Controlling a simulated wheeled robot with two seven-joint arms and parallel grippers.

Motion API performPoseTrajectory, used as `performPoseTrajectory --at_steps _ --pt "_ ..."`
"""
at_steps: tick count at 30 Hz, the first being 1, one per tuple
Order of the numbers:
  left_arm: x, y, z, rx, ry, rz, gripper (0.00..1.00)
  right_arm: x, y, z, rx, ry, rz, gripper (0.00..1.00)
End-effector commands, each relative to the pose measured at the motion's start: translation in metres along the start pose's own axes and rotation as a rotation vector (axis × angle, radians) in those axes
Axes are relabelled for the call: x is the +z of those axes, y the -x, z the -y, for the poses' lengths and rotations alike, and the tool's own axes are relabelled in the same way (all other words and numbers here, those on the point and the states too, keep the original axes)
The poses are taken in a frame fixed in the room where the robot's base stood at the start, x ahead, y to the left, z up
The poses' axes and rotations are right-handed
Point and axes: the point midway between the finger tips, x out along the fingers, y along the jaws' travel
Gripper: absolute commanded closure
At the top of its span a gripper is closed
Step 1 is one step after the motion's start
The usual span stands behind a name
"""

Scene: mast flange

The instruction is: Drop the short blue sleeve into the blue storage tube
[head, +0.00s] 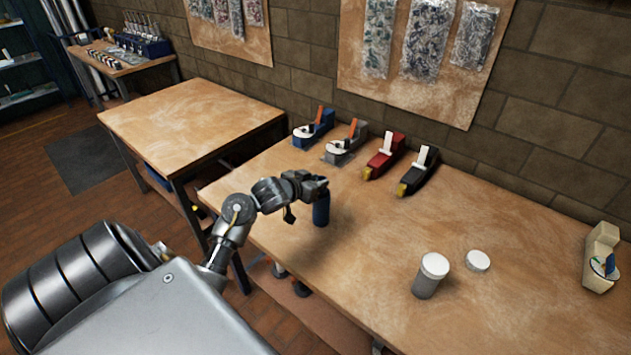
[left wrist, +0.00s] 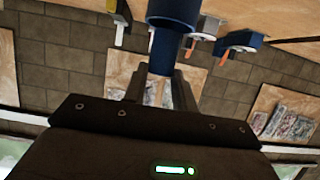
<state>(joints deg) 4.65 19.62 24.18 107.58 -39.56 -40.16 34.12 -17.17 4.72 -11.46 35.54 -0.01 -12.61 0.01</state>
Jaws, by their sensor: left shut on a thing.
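My left gripper (head: 320,184) is shut on the short blue sleeve (head: 321,210), a dark blue cylinder that hangs below the fingers over the near left part of the long table. I cannot tell how far it is from the table top. In the left wrist view the sleeve (left wrist: 172,12) shows at the top centre, with a wide end and a narrower part that goes down between the fingers of the left gripper (left wrist: 160,90). I cannot make out a blue storage tube for certain in either view. My right gripper is not in view.
The long table (head: 530,220) bears a grey canister (head: 429,278) with a white top, a white disc (head: 478,260), and several dispenser-like holders along the wall, including a blue one (head: 314,129) and a red one (head: 385,157). A second table (head: 190,115) is bare.

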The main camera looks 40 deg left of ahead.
Motion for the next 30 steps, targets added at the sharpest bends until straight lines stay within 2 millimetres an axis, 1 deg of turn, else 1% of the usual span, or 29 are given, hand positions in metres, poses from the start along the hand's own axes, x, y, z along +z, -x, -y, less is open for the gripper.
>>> performPoseTrajectory --at_steps 9,10,15,23,25,28,30 --pt "0.000 0.000 0.000 0.000 0.000 0.000 0.95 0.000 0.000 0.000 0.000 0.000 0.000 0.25" --pt "0.000 0.000 0.000 0.000 0.000 0.000 0.70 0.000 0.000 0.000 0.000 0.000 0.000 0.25" --pt "0.000 0.000 0.000 0.000 0.000 0.000 0.48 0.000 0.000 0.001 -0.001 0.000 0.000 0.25" --pt "0.000 0.000 0.000 0.000 0.000 0.000 0.47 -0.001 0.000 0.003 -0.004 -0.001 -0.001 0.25" --pt "0.000 0.003 0.000 -0.001 0.000 0.000 0.47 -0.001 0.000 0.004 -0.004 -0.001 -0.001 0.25" --pt "0.000 0.014 0.001 -0.002 -0.002 0.000 0.47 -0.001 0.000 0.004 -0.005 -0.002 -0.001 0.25" --pt "0.000 0.026 0.001 -0.001 -0.003 0.000 0.47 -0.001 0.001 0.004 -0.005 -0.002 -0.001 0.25"
